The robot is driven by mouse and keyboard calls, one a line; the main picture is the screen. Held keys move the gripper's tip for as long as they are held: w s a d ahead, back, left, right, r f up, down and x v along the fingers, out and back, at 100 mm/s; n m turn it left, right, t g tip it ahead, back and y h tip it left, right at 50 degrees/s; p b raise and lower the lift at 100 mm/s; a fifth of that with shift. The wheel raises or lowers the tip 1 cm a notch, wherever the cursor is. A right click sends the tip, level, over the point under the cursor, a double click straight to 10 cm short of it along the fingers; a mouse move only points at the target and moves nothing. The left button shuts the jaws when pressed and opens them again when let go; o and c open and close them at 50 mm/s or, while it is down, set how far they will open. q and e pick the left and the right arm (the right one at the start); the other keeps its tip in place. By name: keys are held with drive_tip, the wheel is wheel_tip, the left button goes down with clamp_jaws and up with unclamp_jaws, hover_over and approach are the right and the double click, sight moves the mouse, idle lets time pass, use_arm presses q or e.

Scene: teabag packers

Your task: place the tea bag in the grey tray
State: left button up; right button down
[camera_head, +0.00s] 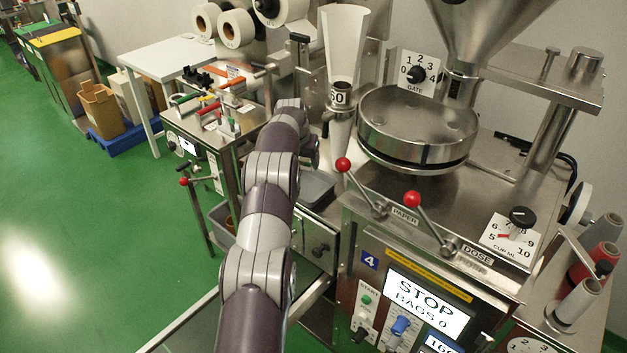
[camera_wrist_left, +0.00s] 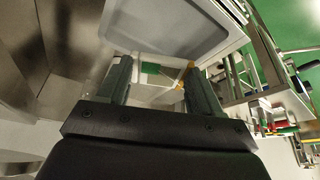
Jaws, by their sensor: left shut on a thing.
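My left arm reaches forward in the head view, and its gripper (camera_head: 310,151) is mostly hidden behind my own wrist, over the machine's left side. In the left wrist view the gripper (camera_wrist_left: 158,78) is shut on the tea bag (camera_wrist_left: 150,94), a thin pale sheet between the two dark fingers with small orange bits at its right. The grey tray (camera_head: 318,186) is partly hidden by my arm in the head view. It shows in the left wrist view (camera_wrist_left: 165,28) just beyond the fingertips. The tea bag looks apart from it. My right gripper is not in view.
The steel packing machine (camera_head: 430,215) with red-knobbed levers (camera_head: 343,164) stands close to the right of my arm. A smaller bench (camera_head: 190,125) with coloured handles is at the left. A grey bin (camera_head: 221,222) sits below. Green floor lies open at far left.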

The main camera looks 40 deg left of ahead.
sight(304, 189)
use_arm(q)
drive_tip(key=f+p, duration=0.1)
drive_tip(key=s+f, duration=0.1)
drive_tip(key=f, duration=0.1)
drive_tip(key=shift+s+f+p, duration=0.1)
drive_tip(key=shift+p, duration=0.3)
drive_tip(key=f, duration=0.3)
drive_tip(key=f+p, duration=0.1)
drive_tip(key=f, duration=0.1)
drive_tip(key=shift+w, duration=0.3)
drive_tip(key=shift+s, duration=0.15)
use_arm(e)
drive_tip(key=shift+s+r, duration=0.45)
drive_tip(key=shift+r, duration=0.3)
use_arm(q)
drive_tip(key=shift+f, duration=0.1)
drive_tip(key=o, duration=1.1)
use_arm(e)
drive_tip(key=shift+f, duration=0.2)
